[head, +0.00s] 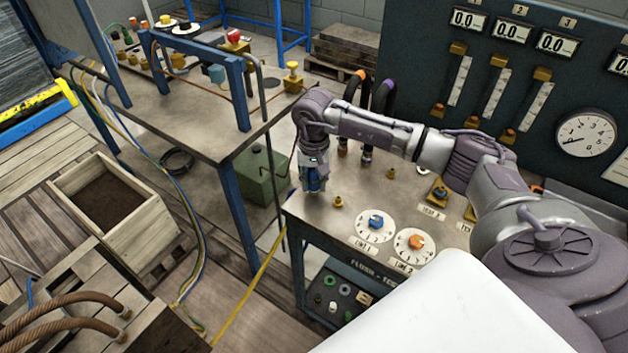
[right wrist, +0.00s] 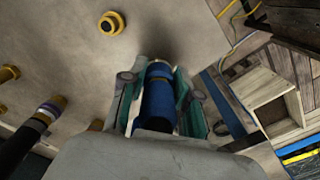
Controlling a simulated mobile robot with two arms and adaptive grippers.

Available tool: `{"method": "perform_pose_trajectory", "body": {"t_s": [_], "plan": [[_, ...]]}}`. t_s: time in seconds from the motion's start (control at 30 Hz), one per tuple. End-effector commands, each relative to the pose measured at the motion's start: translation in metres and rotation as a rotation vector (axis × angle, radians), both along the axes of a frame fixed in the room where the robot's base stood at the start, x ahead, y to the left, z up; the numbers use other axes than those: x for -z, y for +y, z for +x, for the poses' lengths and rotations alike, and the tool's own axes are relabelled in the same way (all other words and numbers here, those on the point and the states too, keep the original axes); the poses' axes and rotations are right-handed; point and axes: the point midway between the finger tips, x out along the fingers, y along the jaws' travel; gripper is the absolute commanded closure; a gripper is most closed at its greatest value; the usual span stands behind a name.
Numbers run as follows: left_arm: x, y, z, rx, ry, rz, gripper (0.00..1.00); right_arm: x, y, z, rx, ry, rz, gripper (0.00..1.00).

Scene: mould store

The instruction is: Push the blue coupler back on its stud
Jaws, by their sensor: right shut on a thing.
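My right gripper (head: 314,186) points down at the left end of the bench top and is shut on the blue coupler (head: 316,178). In the right wrist view the coupler (right wrist: 158,100) lies between the two fingers, with a yellowish band near its far end. What is under the coupler is hidden, so I cannot tell whether it touches a stud. A bare brass stud (head: 338,202) stands on the bench just right of the gripper; a brass stud (right wrist: 111,23) also shows in the right wrist view. My left gripper is not in view.
The bench top (head: 325,217) carries a blue knob (head: 376,221) and an orange knob (head: 415,241) on dials. Dark hoses with orange and purple bands (head: 384,93) stand behind my right arm. A gauge panel (head: 533,95) rises behind. A wooden crate (head: 148,217) stands on the floor left.

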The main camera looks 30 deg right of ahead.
Motion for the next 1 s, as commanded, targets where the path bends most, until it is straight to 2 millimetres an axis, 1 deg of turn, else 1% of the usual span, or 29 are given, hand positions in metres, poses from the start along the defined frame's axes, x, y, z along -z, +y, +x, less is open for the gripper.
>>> {"method": "perform_pose_trajectory", "body": {"t_s": [0.7, 1.0], "plan": [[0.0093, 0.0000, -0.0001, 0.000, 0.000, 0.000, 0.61, 0.0071, 0.0000, 0.0004, 0.000, -0.001, 0.000, 1.00], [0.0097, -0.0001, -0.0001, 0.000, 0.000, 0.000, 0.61, 0.0074, 0.0000, 0.0004, 0.000, -0.001, 0.000, 1.00]]}}
